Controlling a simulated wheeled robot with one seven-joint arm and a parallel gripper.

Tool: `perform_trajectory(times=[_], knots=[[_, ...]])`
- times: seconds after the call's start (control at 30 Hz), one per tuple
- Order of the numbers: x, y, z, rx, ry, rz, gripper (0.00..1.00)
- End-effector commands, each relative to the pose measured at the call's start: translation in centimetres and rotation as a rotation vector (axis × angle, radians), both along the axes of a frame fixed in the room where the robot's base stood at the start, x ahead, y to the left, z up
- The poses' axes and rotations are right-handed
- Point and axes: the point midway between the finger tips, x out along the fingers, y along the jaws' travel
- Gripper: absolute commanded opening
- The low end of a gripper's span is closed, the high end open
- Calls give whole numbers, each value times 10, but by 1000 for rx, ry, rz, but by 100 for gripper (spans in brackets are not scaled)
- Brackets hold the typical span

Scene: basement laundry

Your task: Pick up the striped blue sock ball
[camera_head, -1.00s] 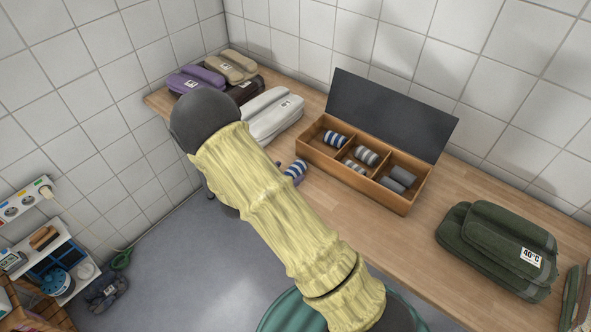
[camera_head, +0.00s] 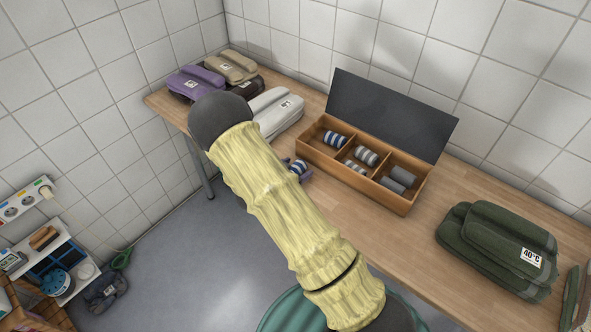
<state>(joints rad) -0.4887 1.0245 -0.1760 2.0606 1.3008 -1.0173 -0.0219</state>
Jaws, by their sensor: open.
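A blue-and-white striped sock ball (camera_head: 298,167) lies on the wooden table near its front edge, partly hidden by my yellow-sleeved arm. A small purple patch shows right beside it; I cannot tell what it belongs to. Another blue-and-white striped roll (camera_head: 334,138) lies in the left compartment of the wooden box (camera_head: 373,188). My arm crosses the middle of the view, its dark rounded joint at the upper left. My gripper is hidden behind the arm, so its place relative to the sock ball cannot be seen.
The box's dark lid (camera_head: 390,112) stands open at the back. Grey and striped rolls lie in its other compartments. White (camera_head: 277,113), purple (camera_head: 194,82) and beige (camera_head: 232,66) folded bundles lie at the left. A green bundle (camera_head: 497,250) lies at the right. Bare tabletop lies before the box.

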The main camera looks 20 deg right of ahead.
Motion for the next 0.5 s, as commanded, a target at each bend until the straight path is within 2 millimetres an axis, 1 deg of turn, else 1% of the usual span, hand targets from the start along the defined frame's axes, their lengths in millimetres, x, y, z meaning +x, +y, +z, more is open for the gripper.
perform_trajectory(times=[0.17,0.27,0.4,0.43,0.5], knots=[[0,0,0,0,0,0,69],[0,0,0,0,0,0,51],[0,0,0,0,0,0,24],[0,0,0,0,0,0,21],[0,0,0,0,0,0,21]])
